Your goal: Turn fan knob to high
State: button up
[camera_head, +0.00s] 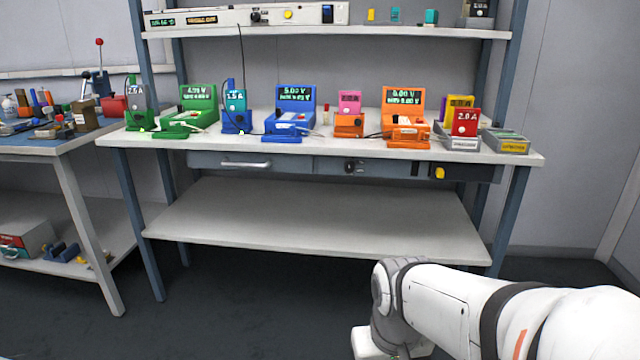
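No label marks a fan knob at this distance, so I cannot tell which knob it is. A yellow round knob (287,14) sits on a long white panel (350,14) on the upper shelf, with small displays to its left and a dark rocker switch to its right. Another yellow knob or button (439,173) is on a dark panel (465,172) under the right part of the bench top. A small dark knob (350,166) is on the bench front. Their settings are too small to read. My arm enters at the lower right; my gripper is not visible.
The bench (520,157) carries green, blue and orange tester units with pouch cells and loose cables. A grey tray (505,140) stands at its right end. A lower shelf (310,220) is bare. A cluttered blue-topped table (50,145) is at left. Floor before the bench is open.

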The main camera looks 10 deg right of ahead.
aim_at(349, 166)
jog(key=z, duration=0.05)
jog(key=k, duration=0.6)
jog(key=u, duration=0.75)
jog(key=i, duration=1.25)
jog(key=z, duration=0.1)
